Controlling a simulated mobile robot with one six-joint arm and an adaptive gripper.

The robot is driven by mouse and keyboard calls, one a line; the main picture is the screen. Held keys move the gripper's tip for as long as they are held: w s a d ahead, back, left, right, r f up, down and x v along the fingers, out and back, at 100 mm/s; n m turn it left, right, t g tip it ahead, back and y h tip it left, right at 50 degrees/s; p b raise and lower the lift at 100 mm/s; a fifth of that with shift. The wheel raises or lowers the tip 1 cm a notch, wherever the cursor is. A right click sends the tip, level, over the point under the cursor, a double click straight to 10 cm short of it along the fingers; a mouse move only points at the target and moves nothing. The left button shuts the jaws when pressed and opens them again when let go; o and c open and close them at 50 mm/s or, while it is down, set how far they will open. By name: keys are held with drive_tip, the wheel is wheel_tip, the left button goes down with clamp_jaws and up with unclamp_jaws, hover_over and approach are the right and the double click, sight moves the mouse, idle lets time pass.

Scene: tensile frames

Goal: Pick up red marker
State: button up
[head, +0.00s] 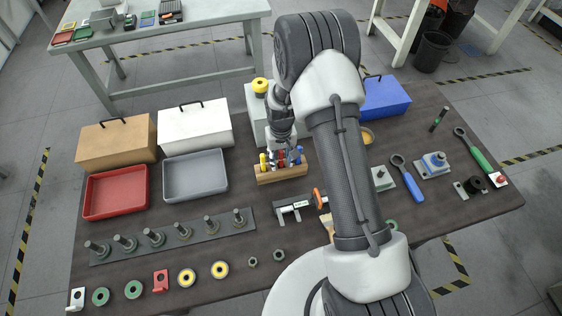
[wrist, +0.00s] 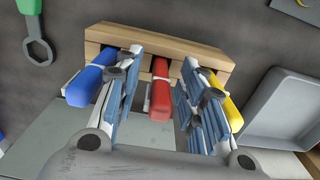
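The red marker (wrist: 161,92) stands in a wooden holder block (wrist: 150,42), between a blue marker (wrist: 92,80) and a yellow marker (wrist: 226,102). My gripper (wrist: 162,62) is open, with one finger on each side of the red marker and a visible gap to it on both sides. The left finger is close to the blue marker and the right finger close to the yellow one. In the head view the holder (head: 283,175) is near the table's middle, with my gripper (head: 281,157) directly over it, partly hiding the markers.
A grey tray (head: 195,193) and red tray (head: 88,198) lie left of the holder. White (head: 194,128), tan and blue (head: 386,100) boxes stand behind. A caliper (head: 290,210) lies in front. A row of upright bolts (head: 182,232) stands front left.

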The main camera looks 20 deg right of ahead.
clamp_jaws()
drive_tip(key=shift+r, duration=0.1)
idle(0.3)
